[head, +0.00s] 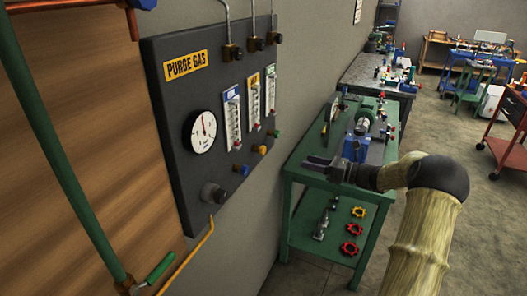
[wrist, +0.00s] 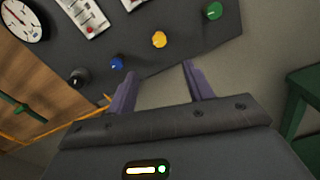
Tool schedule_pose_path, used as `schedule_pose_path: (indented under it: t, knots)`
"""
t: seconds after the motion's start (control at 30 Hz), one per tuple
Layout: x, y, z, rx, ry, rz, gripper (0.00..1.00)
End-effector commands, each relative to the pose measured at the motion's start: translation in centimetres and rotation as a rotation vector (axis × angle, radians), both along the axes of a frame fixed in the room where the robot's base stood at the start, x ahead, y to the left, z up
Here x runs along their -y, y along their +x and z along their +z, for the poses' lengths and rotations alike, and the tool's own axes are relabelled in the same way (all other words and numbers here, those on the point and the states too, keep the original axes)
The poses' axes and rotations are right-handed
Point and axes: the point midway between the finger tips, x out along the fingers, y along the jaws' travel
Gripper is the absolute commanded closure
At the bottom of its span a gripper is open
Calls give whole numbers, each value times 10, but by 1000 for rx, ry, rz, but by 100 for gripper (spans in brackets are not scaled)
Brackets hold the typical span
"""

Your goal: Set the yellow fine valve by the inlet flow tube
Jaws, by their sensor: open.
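The yellow fine valve (head: 262,150) is a small round knob on the dark purge gas panel (head: 165,110), below the middle flow tube (head: 254,98), which has a yellow label. Its writing is too small to read. In the wrist view the yellow knob (wrist: 159,39) lies beyond the fingertips, roughly between them. My gripper (head: 312,163) is open and empty, out to the right of the panel and apart from it. In the wrist view both fingers of my gripper (wrist: 158,69) are spread, pointing toward the panel.
Beside the yellow knob are a blue knob (head: 241,170), a green knob (head: 277,134) and a large black knob (head: 213,193). A round gauge (head: 203,132) is left of the tubes. A green bench (head: 300,180) with equipment stands beneath and beside my gripper.

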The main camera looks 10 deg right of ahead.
Motion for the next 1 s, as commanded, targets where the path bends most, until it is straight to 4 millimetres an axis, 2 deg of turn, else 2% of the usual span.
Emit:
schedule_pose_path:
  t: [0.17,1.0]
  knots:
    - [-16,10,1,-1,-1,7,48]
    - [-130,93,1,-1,-2,3,48]
